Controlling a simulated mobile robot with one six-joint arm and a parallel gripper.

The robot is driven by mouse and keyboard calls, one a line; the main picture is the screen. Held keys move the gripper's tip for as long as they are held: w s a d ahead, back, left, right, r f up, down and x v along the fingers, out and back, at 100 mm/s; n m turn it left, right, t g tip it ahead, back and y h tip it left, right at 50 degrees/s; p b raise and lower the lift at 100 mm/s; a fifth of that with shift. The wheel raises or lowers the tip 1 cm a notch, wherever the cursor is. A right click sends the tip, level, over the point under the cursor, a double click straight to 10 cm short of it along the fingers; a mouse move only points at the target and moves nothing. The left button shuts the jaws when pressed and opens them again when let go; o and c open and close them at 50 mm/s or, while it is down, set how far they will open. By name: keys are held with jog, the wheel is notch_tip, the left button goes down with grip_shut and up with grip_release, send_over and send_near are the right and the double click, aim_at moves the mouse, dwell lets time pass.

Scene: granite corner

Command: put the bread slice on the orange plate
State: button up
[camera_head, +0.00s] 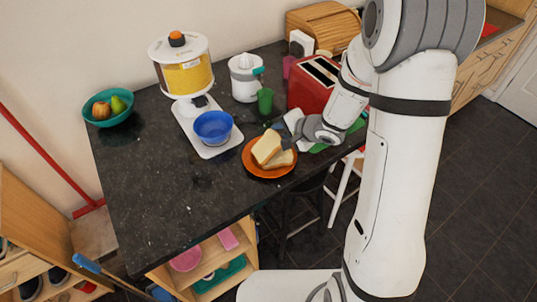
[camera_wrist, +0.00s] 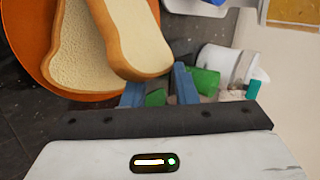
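The orange plate (camera_head: 251,168) sits on the dark counter near its front edge, and its rim also shows at the left of the wrist view (camera_wrist: 33,55). One pale bread slice (camera_head: 284,160) lies on the plate; it shows at the left of the wrist view (camera_wrist: 80,50). A second bread slice (camera_head: 266,147) is tilted up over it, above the plate, and looks nearer in the wrist view (camera_wrist: 137,38). My gripper (camera_head: 287,143) is at this slice's right edge.
A green cup (camera_head: 265,101), white juicer (camera_head: 243,78) and red toaster (camera_head: 314,84) are behind. A teal fruit bowl (camera_head: 108,121) is far left. The left counter is clear.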

jog(key=p+v, duration=0.7)
jog(key=v, duration=0.1)
notch_tip(320, 180, up, 8)
jog(key=s+d, duration=0.1)
jog(key=shift+s+d, duration=0.3)
jog(key=shift+d, duration=0.05)
jog(key=shift+w, duration=0.1)
